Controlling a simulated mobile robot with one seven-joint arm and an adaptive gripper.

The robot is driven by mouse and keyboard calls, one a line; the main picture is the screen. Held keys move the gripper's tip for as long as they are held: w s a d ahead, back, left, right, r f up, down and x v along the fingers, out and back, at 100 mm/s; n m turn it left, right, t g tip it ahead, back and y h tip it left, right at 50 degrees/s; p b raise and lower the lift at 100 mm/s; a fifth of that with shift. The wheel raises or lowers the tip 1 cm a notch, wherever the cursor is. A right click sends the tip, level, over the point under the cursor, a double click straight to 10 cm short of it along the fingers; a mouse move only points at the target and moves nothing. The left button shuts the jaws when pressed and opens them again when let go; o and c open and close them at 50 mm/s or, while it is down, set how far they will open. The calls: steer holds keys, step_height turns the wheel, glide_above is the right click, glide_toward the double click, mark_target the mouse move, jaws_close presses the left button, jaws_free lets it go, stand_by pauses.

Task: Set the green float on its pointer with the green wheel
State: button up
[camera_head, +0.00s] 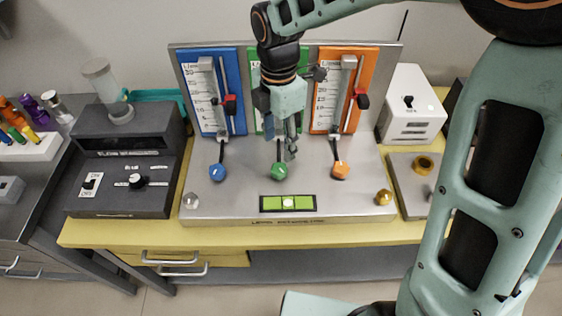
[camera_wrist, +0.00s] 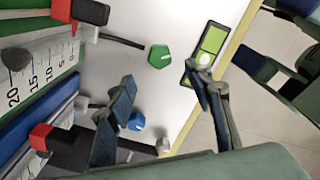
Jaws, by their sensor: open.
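The green wheel (camera_head: 279,172) sits on the front of the metal panel, below the green gauge (camera_head: 257,122). In the wrist view the green wheel (camera_wrist: 159,56) shows at the end of a dark stem, beyond my fingertips. My gripper (camera_head: 290,148) is open and points down just above the green wheel, apart from it as far as I can tell. In the wrist view its fingers (camera_wrist: 160,76) stand spread and empty. My arm hides most of the green gauge in the head view. A red pointer (camera_wrist: 62,10) shows by its scale in the wrist view. I cannot make out the green float clearly.
The blue wheel (camera_head: 218,172) and orange wheel (camera_head: 341,171) flank the green one. A dark box (camera_head: 128,180) stands left, a white box (camera_head: 412,112) right.

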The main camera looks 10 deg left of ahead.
mark_target(279, 168)
step_height(279, 168, down, 9)
steer(key=shift+r+b, duration=0.1)
steer(key=shift+b, duration=0.25)
steer(key=shift+c, duration=0.6)
steer(key=c, duration=1)
